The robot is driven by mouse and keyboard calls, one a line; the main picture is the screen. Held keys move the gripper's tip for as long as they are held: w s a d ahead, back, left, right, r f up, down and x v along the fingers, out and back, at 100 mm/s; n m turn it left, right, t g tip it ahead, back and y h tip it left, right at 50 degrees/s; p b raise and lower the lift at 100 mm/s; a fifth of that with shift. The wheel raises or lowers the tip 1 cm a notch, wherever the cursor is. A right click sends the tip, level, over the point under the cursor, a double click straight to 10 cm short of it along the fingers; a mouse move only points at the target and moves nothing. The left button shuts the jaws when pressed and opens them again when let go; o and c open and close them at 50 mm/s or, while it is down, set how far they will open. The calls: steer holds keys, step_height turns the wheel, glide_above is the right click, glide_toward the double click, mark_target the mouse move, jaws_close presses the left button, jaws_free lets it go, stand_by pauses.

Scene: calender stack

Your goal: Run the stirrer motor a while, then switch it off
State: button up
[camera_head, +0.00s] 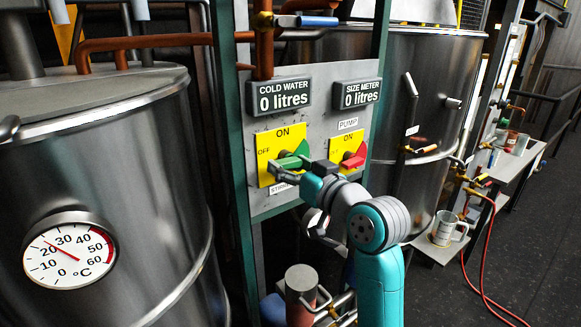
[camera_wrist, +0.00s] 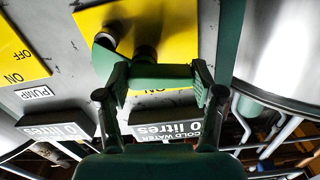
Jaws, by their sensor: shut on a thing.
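The stirrer switch has a green handle (camera_head: 302,149) on a yellow plate (camera_head: 265,150) marked ON at the top and OFF at the left. Its STIRRER label below is partly covered. My gripper (camera_head: 299,168) is at this handle, with the dark fingers in front of it. In the wrist view my gripper (camera_wrist: 160,77) has one finger on each side of the green handle (camera_wrist: 150,71), shut on it. The fingers partly hide the handle in the head view, so I cannot tell for certain whether it points to ON or OFF.
The pump switch with a red handle (camera_head: 354,160) sits close to the right. Steel tanks (camera_head: 150,190) flank the panel. A thermometer (camera_head: 69,251) reads about 20.

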steer(key=m, duration=0.4)
steer(key=shift+d+r, duration=0.1)
steer(key=shift+r, duration=0.25)
steer(key=m, duration=0.4)
steer(key=shift+w+d+r, duration=0.15)
steer(key=shift+r, duration=0.05)
steer(key=m, duration=0.4)
steer(key=shift+w+d+r, duration=0.15)
steer(key=shift+d+r, duration=0.05)
steer(key=shift+d, duration=0.05)
steer(key=shift+w+d+m, duration=0.1)
steer(key=shift+d+m, duration=0.05)
steer(key=shift+m, duration=0.9)
steer(key=shift+w+d+m, duration=0.1)
steer(key=shift+m, duration=0.95)
steer(key=o, duration=1.1)
steer(key=shift+o, duration=0.2)
steer(key=shift+s, duration=0.1)
steer(key=v, duration=1.2)
